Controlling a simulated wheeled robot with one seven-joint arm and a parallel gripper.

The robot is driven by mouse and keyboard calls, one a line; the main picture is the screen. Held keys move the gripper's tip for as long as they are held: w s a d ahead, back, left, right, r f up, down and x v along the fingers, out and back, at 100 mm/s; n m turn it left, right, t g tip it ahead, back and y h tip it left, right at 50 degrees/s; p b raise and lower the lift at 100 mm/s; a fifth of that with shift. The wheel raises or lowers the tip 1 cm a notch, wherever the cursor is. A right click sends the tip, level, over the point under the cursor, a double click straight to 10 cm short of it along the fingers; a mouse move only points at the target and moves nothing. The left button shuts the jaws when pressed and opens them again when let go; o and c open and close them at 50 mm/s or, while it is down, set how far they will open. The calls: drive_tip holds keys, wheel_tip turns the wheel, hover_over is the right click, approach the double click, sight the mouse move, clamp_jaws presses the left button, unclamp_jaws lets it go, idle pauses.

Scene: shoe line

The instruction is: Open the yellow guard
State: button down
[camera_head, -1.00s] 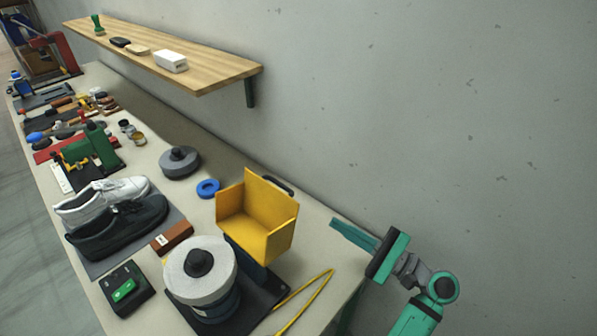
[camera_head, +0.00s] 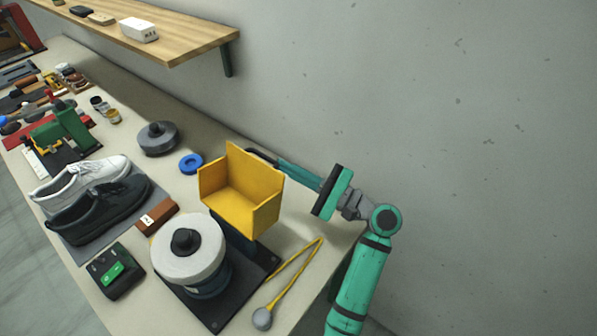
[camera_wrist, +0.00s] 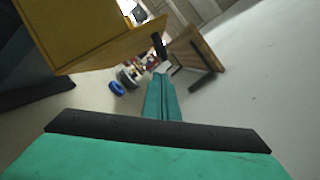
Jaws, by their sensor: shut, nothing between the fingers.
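The yellow guard (camera_head: 241,187) is a box-like shield with upright walls, mounted behind the grey-white wheel (camera_head: 188,247) on a dark base plate. In the wrist view the guard (camera_wrist: 88,30) fills the upper left, close to my fingers. My gripper (camera_head: 282,163) is shut with nothing in it. Its teal fingers point left, at the guard's rear right side near a dark handle (camera_head: 262,156). The fingertips are partly hidden behind the guard, so I cannot tell whether they touch it. In the wrist view my gripper (camera_wrist: 160,80) shows the fingers together.
A blue ring (camera_head: 190,163) and a grey disc (camera_head: 158,139) lie left of the guard. Yellow tongs-like rods (camera_head: 292,272) lie at the bench's right edge. Shoes (camera_head: 97,206) and a green-button box (camera_head: 116,272) stand left. A wooden shelf (camera_head: 190,37) is on the wall.

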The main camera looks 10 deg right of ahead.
drive_tip(key=shift+s+a+r, duration=0.25)
drive_tip(key=shift+s+r, duration=0.2)
drive_tip(key=shift+r, duration=0.1)
wheel_tip(320, 180, up, 6)
drive_tip(key=s+a+n+g, duration=0.1)
drive_tip(key=s+a+n, duration=0.1)
drive_tip(key=n, duration=0.3)
drive_tip(key=shift+s+a, duration=0.3)
drive_tip(key=shift+a, duration=0.1)
drive_tip(key=shift+d+f, duration=0.1)
drive_tip(key=shift+f, duration=0.05)
